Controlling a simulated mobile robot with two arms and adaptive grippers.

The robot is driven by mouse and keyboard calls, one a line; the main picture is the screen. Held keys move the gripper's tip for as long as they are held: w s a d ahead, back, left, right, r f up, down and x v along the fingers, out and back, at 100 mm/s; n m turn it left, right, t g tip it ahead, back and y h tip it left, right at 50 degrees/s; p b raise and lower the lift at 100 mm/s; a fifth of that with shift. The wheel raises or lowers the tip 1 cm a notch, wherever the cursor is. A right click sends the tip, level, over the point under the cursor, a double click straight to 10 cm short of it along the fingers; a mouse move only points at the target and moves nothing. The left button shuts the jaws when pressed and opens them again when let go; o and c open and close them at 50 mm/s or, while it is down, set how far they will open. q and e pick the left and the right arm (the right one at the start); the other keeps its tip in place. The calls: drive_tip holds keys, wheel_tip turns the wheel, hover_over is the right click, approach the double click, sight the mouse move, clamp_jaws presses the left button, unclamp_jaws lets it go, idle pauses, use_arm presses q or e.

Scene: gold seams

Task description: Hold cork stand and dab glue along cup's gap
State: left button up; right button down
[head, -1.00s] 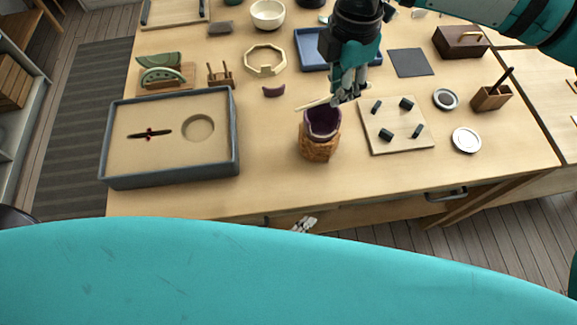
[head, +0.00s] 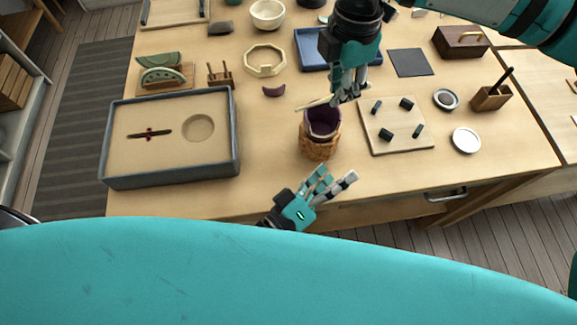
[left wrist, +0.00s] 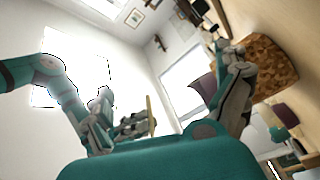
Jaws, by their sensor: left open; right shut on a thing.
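The purple cup (head: 322,118) sits upright in the brown cork stand (head: 318,148) near the table's front edge. My right gripper (head: 347,98) is shut on a thin pale stick (head: 316,104), whose tip reaches over the cup's back rim; I cannot tell if it touches. My left gripper (head: 336,176) is open and empty at the front edge, just in front of the stand and apart from it. In the left wrist view the cork stand (left wrist: 268,68) and purple cup (left wrist: 205,87) show beyond a finger. The cup's gap is not clear.
A loose purple piece (head: 273,91) lies behind the stand. A grey-rimmed tray (head: 236,150) stands at left, a pale board with dark pegs (head: 402,137) close at right. A white dish (head: 466,140) lies farther right. The table between tray and stand is clear.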

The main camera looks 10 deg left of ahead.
sight(319, 131)
use_arm(q)
drive_tip(key=a+n, duration=0.1)
drive_tip(key=n, duration=0.3)
drive_tip(key=a+f+n+y, duration=0.1)
drive_tip(key=a+n, duration=0.1)
drive_tip(key=n, duration=0.2)
drive_tip(key=w+a+f+n, duration=0.1)
drive_tip(key=n, duration=0.3)
drive_tip(key=shift+a+f+t+y, duration=0.15)
drive_tip(key=shift+f+t+y, duration=0.05)
drive_tip(key=shift+t+y, duration=0.1)
drive_tip(key=a+n, duration=0.1)
drive_tip(key=n, duration=0.3)
drive_tip(key=a+f+n+y, duration=0.1)
drive_tip(key=a+n, duration=0.1)
drive_tip(key=n, duration=0.1)
drive_tip(key=w+a+f+n, duration=0.1)
drive_tip(key=n, duration=0.3)
drive_tip(key=shift+w+a+n+t+y, duration=0.1)
drive_tip(key=shift+a+n+t+y, duration=0.05)
drive_tip(key=shift+n+t+y, duration=0.2)
drive_tip(key=shift+w+a+f+n+y, duration=0.2)
drive_tip(key=shift+a+n, duration=0.25)
drive_tip(key=shift+n, duration=0.7)
drive_tip(key=shift+w+d, duration=0.2)
drive_tip(key=shift+w, duration=0.3)
drive_tip(key=x, duration=1)
drive_tip(key=shift+w+d+f, duration=0.15)
drive_tip(key=shift+w, duration=0.2)
drive_tip(key=c, duration=1)
